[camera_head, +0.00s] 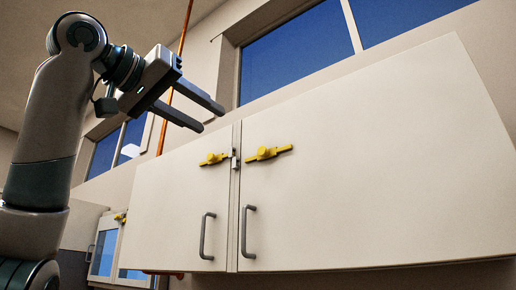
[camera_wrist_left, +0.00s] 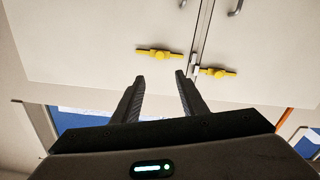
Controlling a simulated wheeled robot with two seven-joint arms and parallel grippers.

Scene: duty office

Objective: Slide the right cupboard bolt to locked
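The right cupboard bolt (camera_head: 268,153) is a yellow bar with a raised knob, on the right door (camera_head: 370,170) near its inner edge. A small gap shows between its left end and the grey keeper (camera_head: 235,159) at the door seam. In the left wrist view the scene is upside down, and this bolt (camera_wrist_left: 160,53) lies on the left. My left gripper (camera_head: 212,119) is open and empty, above and left of the bolt in the head view. In the left wrist view its fingertips (camera_wrist_left: 160,76) point towards the bolt, apart from it. My right gripper is out of view.
A second yellow bolt (camera_head: 214,158) sits on the left door (camera_head: 165,205), its end close to the keeper. Two grey handles (camera_head: 207,236) (camera_head: 247,231) stand out below. Windows (camera_head: 295,50) lie above. An orange pipe (camera_head: 174,75) runs behind my left gripper.

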